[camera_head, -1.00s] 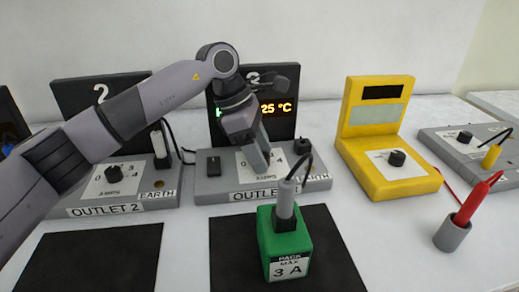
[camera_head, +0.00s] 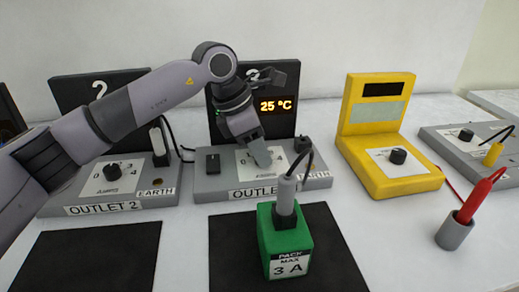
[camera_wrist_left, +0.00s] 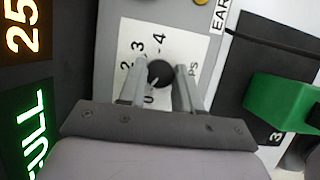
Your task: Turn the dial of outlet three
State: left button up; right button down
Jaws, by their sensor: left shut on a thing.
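Outlet three is a grey box (camera_head: 207,188) with a black back panel (camera_head: 285,80) at the middle of the head view. Its black dial (camera_wrist_left: 160,73) shows in the wrist view on a white plate with the numbers 0, 2, 3 and 4 visible around it. My left gripper (camera_head: 262,160) reaches down to this dial. In the wrist view my left gripper's fingers (camera_wrist_left: 161,85) stand on either side of the dial, shut on it. The fingers hide the dial in the head view. I cannot tell its exact setting. My right gripper is not in view.
A green pack (camera_head: 285,240) with a grey plug stands in front on a black mat (camera_head: 230,262). Outlet two (camera_head: 110,195) is to the left. A yellow device (camera_head: 390,180) and a red probe in a grey holder (camera_head: 453,235) are to the right.

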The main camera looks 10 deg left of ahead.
pick_arm(q)
jog(key=shift+n+t+y+b, duration=0.5)
jog(key=shift+n+t+b, duration=0.15)
jog(key=shift+n, duration=1.45)
jog(key=shift+s, duration=0.1)
jog(key=o, duration=1)
jog(key=shift+o, duration=0.2)
jog(key=v, duration=0.7)
jog(key=shift+r, duration=0.1)
